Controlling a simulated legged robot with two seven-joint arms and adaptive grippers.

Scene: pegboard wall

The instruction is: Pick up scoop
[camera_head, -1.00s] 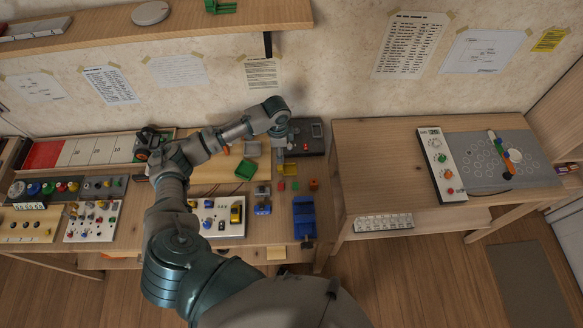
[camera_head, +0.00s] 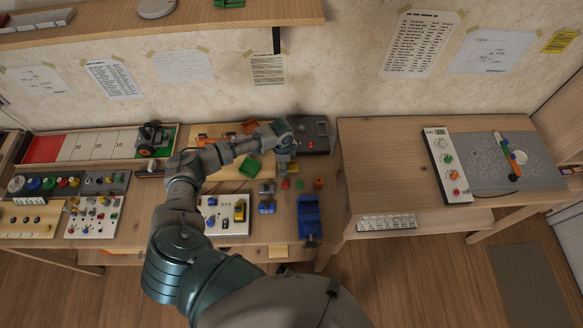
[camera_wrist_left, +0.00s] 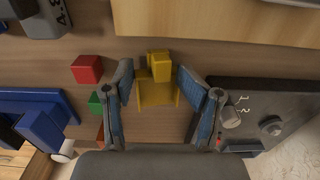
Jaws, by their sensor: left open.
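A yellow scoop (camera_wrist_left: 157,90) lies on the wooden desk, seen in the left wrist view between the two blue-padded fingers of my left gripper (camera_wrist_left: 154,82). The fingers are open, one on each side of it, and clear gaps show between them and the scoop. I cannot tell the exact height of the fingertips above the desk. In the head view my left gripper (camera_head: 285,156) is over the desk's right part and largely covers the scoop. My right gripper is not in view.
A red cube (camera_wrist_left: 87,69) and a green block (camera_wrist_left: 96,103) lie left of the fingers in the wrist view. A dark control box (camera_wrist_left: 262,112) stands close on the right.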

